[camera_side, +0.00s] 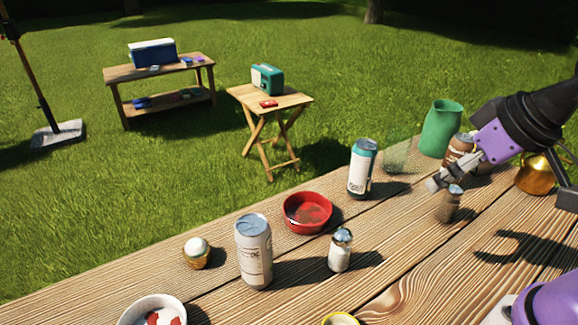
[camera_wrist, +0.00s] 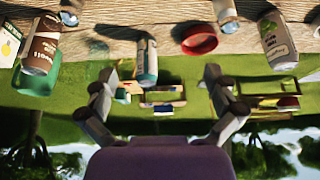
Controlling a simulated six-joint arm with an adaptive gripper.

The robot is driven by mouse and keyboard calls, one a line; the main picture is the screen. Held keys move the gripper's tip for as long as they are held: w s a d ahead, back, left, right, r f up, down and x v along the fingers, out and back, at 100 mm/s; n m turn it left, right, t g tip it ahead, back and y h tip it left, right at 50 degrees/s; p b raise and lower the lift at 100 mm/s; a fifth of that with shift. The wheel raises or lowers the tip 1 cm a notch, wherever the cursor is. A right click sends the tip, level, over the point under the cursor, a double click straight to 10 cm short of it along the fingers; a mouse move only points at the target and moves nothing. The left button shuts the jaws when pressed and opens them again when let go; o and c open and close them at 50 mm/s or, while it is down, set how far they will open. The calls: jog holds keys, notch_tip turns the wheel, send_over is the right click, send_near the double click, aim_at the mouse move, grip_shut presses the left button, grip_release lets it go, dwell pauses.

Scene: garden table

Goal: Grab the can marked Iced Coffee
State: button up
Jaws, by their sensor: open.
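Three cans stand on the wooden table; I cannot read Iced Coffee on any of them. A brown can (camera_side: 460,146) is partly hidden behind my gripper (camera_side: 436,181) in the side view; it is at the left of the wrist view (camera_wrist: 42,45). A white and teal can (camera_side: 361,172) stands left of my gripper and shows between the fingers in the wrist view (camera_wrist: 147,62). My gripper (camera_wrist: 162,74) is open and empty.
A green vase (camera_side: 440,128) and a gold round object (camera_side: 534,174) are near the brown can. A red bowl (camera_side: 307,213), a salt shaker (camera_side: 340,250) and an egg-like item (camera_side: 196,252) stand further left.

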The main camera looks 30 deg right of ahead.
jog(key=shift+c, duration=0.2)
jog(key=w+d+r+g, duration=0.2)
jog(key=w+d+r, duration=0.2)
jog(key=w+d, duration=0.25)
jog(key=g, duration=0.4)
send_near(458, 154)
jog(key=shift+w+d+f, duration=0.25)
jog(key=shift+w+d, duration=0.35)
jog(key=shift+d, duration=0.3)
jog(key=f, duration=0.4)
jog(key=shift+s+d+f, duration=0.1)
jog(key=shift+d+f, duration=0.25)
jog(key=f, duration=0.6)
jog(key=shift+s, duration=0.2)
jog(key=c, duration=1.5)
